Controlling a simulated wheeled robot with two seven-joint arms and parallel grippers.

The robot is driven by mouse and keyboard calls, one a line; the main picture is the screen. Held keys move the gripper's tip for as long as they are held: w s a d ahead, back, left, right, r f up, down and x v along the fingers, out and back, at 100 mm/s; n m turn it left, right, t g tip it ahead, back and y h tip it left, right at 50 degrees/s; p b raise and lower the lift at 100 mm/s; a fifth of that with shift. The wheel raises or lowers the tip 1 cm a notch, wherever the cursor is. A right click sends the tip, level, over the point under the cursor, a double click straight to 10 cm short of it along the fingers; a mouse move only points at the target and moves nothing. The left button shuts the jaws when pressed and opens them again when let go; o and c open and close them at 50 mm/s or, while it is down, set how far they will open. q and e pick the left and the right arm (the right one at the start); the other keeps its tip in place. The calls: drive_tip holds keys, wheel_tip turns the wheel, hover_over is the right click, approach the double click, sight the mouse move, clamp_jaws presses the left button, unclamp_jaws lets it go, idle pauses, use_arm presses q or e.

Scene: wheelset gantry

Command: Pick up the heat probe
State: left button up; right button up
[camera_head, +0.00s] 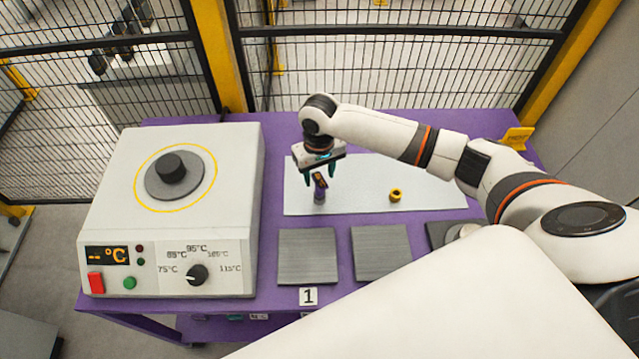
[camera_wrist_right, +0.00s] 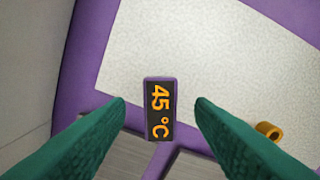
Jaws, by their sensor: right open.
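The heat probe (camera_head: 319,188) stands on the white mat (camera_head: 435,185) near its left end, a small purple body with a dark display. In the right wrist view the probe (camera_wrist_right: 160,109) shows its display from above, reading 45 °C in orange. My right gripper (camera_head: 322,172) is directly over the probe, pointing down. In the right wrist view its two green fingers (camera_wrist_right: 160,108) are open, one on each side of the probe, with gaps between. Whether the fingertips are level with the probe's top is hard to tell. My left gripper is not in view.
A white heater unit (camera_head: 225,215) with a round plate, dial and display stands at the left. A brass ring (camera_head: 395,195) lies on the mat right of the probe. Grey pads (camera_head: 307,256) lie along the front of the purple table (camera_head: 285,300). A mesh fence (camera_head: 400,60) stands behind.

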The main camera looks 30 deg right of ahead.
sight(320, 180)
drive_tip(key=shift+f+p, duration=0.5)
drive_tip(key=shift+f, duration=0.45)
drive_tip(key=shift+s+f, duration=0.2)
drive_tip(key=shift+f, duration=1.3)
drive_tip(key=shift+w+f, duration=0.1)
drive_tip(key=shift+f, duration=0.05)
drive_tip(key=shift+c, duration=0.2)
clamp_jaws()
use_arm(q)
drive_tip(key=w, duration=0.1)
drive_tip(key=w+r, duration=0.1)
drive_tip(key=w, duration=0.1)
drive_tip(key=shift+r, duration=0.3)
